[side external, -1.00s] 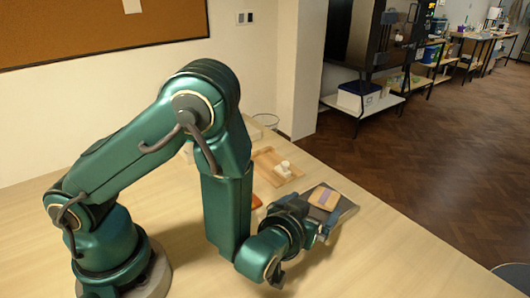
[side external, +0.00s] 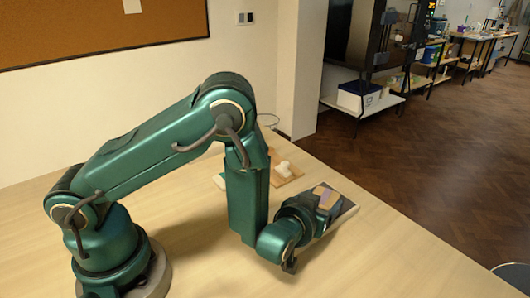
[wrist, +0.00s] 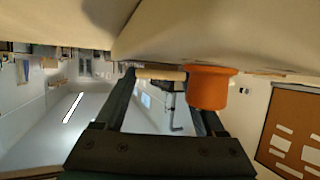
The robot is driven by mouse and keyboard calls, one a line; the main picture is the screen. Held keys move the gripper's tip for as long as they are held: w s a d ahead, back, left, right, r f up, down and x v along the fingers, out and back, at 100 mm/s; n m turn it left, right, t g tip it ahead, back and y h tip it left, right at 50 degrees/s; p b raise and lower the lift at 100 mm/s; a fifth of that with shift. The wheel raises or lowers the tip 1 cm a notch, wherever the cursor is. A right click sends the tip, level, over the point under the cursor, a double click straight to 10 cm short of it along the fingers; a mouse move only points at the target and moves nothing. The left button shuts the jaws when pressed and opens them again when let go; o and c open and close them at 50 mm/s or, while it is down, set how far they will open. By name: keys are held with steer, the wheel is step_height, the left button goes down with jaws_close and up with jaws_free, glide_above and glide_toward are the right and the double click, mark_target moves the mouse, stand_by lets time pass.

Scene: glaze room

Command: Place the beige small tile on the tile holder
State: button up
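I cannot tell for sure whether the slab is the tile holder. My gripper (side external: 318,203) is low beside the tile and partly covers it and the slab. In the wrist view my gripper (wrist: 160,82) has its two fingers wide apart. A beige bar (wrist: 160,74), likely the tile edge-on, spans between the fingertips; contact cannot be told.
An orange pot (wrist: 208,88) overlaps the right finger in the wrist view. A wooden board (side external: 291,177) with a small white object (side external: 284,168) stands behind my forearm. The front right of the table (side external: 370,260) is clear.

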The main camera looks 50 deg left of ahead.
steer(key=c, duration=0.4)
steer(key=shift+r, duration=0.1)
